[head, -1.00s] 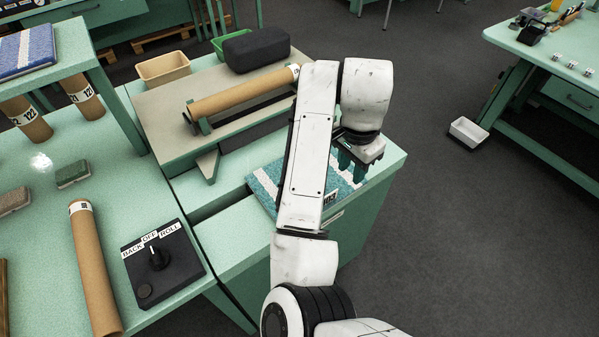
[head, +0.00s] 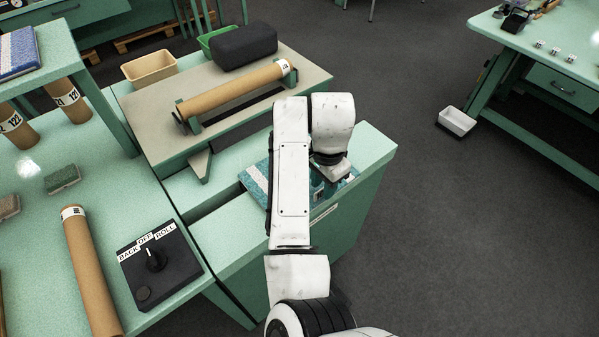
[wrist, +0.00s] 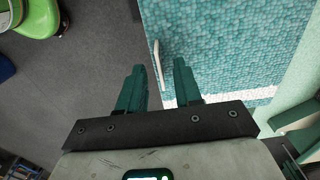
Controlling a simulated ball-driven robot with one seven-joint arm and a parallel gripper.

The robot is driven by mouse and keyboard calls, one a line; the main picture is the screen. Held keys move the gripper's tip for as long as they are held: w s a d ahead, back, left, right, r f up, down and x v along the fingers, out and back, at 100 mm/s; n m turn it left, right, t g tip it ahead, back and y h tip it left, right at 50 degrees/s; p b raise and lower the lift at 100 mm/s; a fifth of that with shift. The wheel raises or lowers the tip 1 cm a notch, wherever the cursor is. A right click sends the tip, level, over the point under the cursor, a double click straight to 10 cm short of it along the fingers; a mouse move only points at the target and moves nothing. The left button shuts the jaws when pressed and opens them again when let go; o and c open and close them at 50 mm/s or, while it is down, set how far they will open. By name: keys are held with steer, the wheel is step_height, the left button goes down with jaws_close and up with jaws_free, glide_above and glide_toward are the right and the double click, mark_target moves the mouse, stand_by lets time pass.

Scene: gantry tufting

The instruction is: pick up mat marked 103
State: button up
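The teal mat with white stripes (head: 256,182) lies flat on the green bench top near its right edge, partly hidden by my arm. In the wrist view the mat (wrist: 220,45) fills the upper right, with a pale tag (wrist: 158,62) at its edge seen nearly edge-on; its number cannot be read now. My gripper (wrist: 159,70) is open and empty. One finger shows over the mat's border and the other over the floor, with the mat's edge between them. In the head view my gripper (head: 322,187) is low at the mat's right part, mostly hidden by the arm.
A cardboard roll (head: 235,90) rests on a raised stand behind the mat. A black control box (head: 157,265) and another roll (head: 88,270) lie on the left bench. A white bin (head: 457,121) stands on the floor right.

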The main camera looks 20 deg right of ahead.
steer(key=shift+f, duration=0.9)
jaws_close()
